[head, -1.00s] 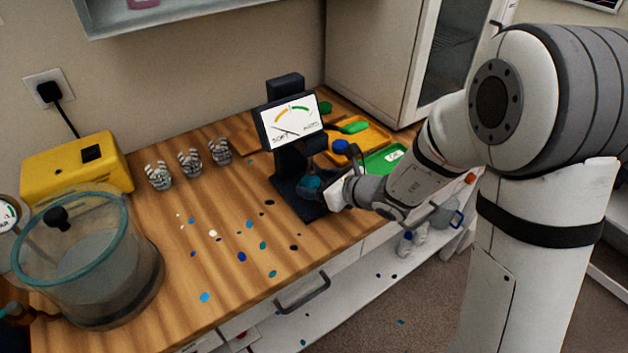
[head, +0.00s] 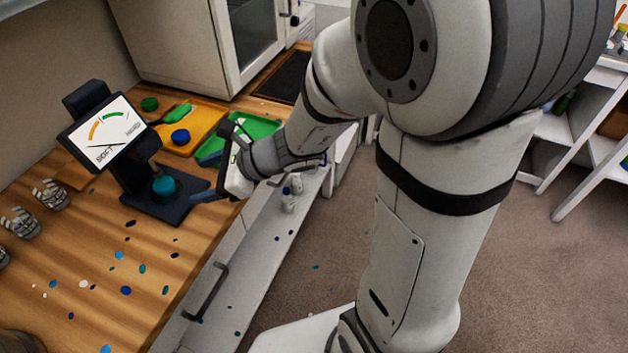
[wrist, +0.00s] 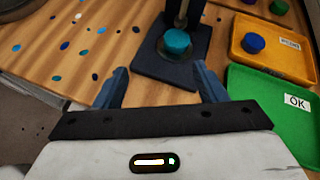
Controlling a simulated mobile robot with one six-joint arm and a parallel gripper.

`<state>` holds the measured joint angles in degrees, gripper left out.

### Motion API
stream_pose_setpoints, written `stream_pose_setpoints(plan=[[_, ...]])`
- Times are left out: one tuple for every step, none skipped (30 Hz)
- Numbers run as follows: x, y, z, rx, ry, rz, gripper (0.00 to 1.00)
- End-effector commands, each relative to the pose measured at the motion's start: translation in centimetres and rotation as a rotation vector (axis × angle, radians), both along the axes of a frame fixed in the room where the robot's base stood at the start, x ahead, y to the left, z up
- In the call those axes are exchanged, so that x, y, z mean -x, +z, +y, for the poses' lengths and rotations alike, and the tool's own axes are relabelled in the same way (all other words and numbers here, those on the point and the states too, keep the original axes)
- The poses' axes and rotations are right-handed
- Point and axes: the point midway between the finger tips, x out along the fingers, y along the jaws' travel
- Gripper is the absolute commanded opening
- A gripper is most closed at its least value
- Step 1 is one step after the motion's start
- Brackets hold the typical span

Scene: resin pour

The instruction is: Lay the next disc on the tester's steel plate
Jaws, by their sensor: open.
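The tester (head: 103,133) has a lit dial marked SOFT at its left end, above a dark base. A teal disc (head: 164,186) sits on the tester's small round steel plate; most of the plate is hidden under it. It also shows in the wrist view (wrist: 177,42). My gripper (wrist: 161,78) is open and empty, its two fingers apart at the near edge of the base, with the disc beyond the fingertips. A blue disc (head: 180,137) lies in the orange tray (head: 205,118). A green disc (head: 149,104) lies farther back.
A green tray (wrist: 262,112) labelled OK lies right of my gripper, beside the orange tray. Striped cups (head: 50,195) stand at left. Blue and dark spots dot the wooden counter. A cabinet (head: 190,45) stands behind.

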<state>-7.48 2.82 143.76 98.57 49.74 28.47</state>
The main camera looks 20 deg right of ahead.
Motion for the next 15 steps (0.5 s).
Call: stream_pose_setpoints(plan=[[1.0, 0.6, -0.3, 0.053, 0.079, -0.063, 0.65], [1.8, 0.8, -0.6, 0.094, 0.137, -0.105, 0.65], [2.8, 1.0, -1.0, 0.152, 0.219, -0.163, 0.65], [3.6, 1.1, -1.5, 0.199, 0.283, -0.206, 0.65], [4.4, 1.2, -2.0, 0.245, 0.347, -0.249, 0.65], [5.4, 1.2, -2.7, 0.31, 0.429, -0.304, 0.65], [6.0, 1.3, -3.4, 0.358, 0.491, -0.346, 0.65], [6.7, 1.2, -4.1, 0.409, 0.554, -0.385, 0.65], [7.5, 1.2, -5.1, 0.476, 0.637, -0.434, 0.65], [8.1, 1.2, -6.0, 0.528, 0.698, -0.471, 0.65], [8.6, 1.2, -6.9, 0.581, 0.759, -0.505, 0.65], [9.2, 1.2, -8.2, 0.653, 0.842, -0.549, 0.65], [9.6, 1.2, -9.2, 0.708, 0.903, -0.578, 0.65], [10.0, 1.2, -10.2, 0.764, 0.966, -0.606, 0.65], [10.4, 1.4, -11.7, 0.836, 1.044, -0.638, 0.65]])
